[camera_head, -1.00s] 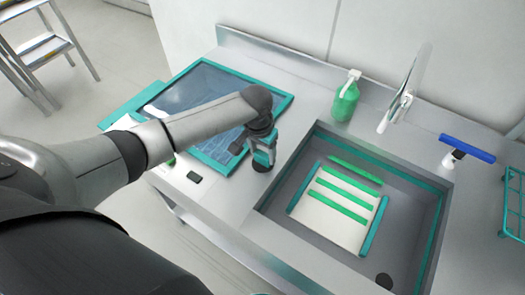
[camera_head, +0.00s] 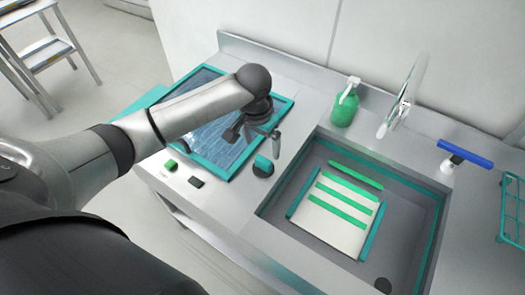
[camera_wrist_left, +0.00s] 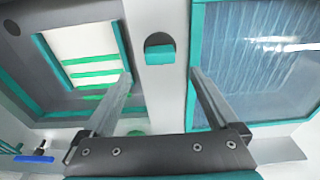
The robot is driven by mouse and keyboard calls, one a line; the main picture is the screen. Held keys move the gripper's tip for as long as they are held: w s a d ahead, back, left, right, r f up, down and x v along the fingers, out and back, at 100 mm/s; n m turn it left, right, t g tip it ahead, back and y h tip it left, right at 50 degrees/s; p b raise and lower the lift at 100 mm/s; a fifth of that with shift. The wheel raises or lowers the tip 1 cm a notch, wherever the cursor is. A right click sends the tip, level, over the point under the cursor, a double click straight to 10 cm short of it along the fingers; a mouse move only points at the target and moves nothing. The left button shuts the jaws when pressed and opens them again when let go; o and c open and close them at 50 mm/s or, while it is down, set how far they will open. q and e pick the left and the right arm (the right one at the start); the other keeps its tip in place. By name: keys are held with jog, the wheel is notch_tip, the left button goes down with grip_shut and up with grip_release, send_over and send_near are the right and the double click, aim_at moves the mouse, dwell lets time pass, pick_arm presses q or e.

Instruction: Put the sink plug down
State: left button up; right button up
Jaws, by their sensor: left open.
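The sink plug (camera_head: 263,167) is a dark disc with a teal grip on top. It rests on the steel counter between the framed panel and the sink, left of the sink's edge. My left gripper (camera_head: 257,150) is open and empty above the plug, apart from it. In the left wrist view the plug (camera_wrist_left: 159,50) shows beyond the spread fingertips (camera_wrist_left: 160,76), with a gap around it. My right gripper is not in view.
The sink (camera_head: 410,185) holds a white board with green strips (camera_head: 330,213); a dark round drain (camera_head: 383,285) shows there. A green soap bottle (camera_head: 345,104) and tap (camera_head: 398,110) stand behind. A teal-framed blue panel (camera_head: 212,158) and small green (camera_head: 171,165) and black (camera_head: 196,182) items lie left.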

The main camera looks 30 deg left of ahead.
pick_arm(q)
jog(key=r, duration=0.5)
jog(key=shift+s, duration=0.3)
